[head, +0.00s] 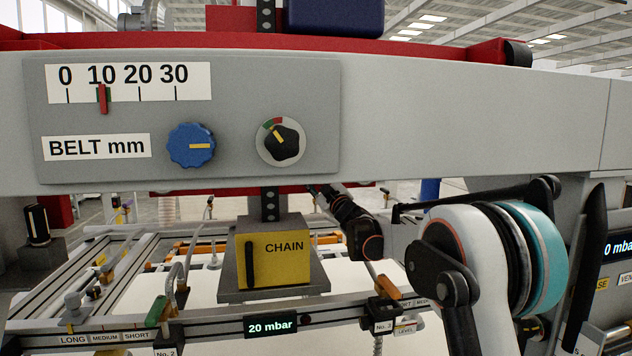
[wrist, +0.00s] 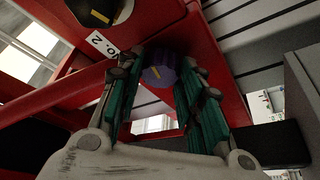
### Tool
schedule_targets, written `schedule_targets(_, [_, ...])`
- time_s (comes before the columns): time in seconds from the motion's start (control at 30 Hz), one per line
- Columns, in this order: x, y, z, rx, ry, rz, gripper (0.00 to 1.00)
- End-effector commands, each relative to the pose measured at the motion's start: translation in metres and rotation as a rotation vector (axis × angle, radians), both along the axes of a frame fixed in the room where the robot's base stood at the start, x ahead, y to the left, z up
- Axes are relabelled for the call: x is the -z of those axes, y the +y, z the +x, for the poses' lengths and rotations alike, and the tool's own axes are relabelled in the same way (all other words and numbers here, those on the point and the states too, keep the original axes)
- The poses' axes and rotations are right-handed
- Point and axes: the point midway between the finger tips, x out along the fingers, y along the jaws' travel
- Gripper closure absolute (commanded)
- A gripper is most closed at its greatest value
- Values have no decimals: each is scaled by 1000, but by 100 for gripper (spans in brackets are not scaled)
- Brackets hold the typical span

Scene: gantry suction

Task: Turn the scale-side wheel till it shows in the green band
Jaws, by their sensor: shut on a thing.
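The grey panel carries a scale (head: 130,82) marked 0 to 30, labelled BELT mm. Its red pointer (head: 103,98) stands near 10, over a small green band. Below the scale is a blue wheel (head: 191,145) with a yellow line pointing right; nothing touches it. In the wrist view my gripper (wrist: 162,84) is shut on a purple-blue wheel (wrist: 157,76) with a yellow mark, under a red beam. In the head view my gripper's end is partly hidden beneath the long grey beam. I cannot tell which wheel the task calls scale-side.
A black knob (head: 285,145) with a red and green arc sits right of the blue wheel. A yellow CHAIN box (head: 285,268) hangs below. A display (head: 271,325) reads 20 mbar. In the wrist view, red frame parts (wrist: 60,105) and a No. 2 label (wrist: 102,44) are close to my fingers.

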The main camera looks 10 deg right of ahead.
Motion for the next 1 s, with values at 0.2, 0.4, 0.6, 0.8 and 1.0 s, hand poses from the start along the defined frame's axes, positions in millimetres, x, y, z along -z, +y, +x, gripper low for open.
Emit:
schedule_targets(0.2, [0, 0, 0, -1, -1, 0, 59])
schedule_targets(0.4, [0, 0, 0, 0, 0, 1, 46])
schedule_targets(0.6, [0, 0, -1, 0, 0, 1, 46])
schedule_targets(0.8, [5, -5, -18, 1, -1, 0, 46])
schedule_targets(1.0, [17, -15, -55, 0, 0, 1, 46])
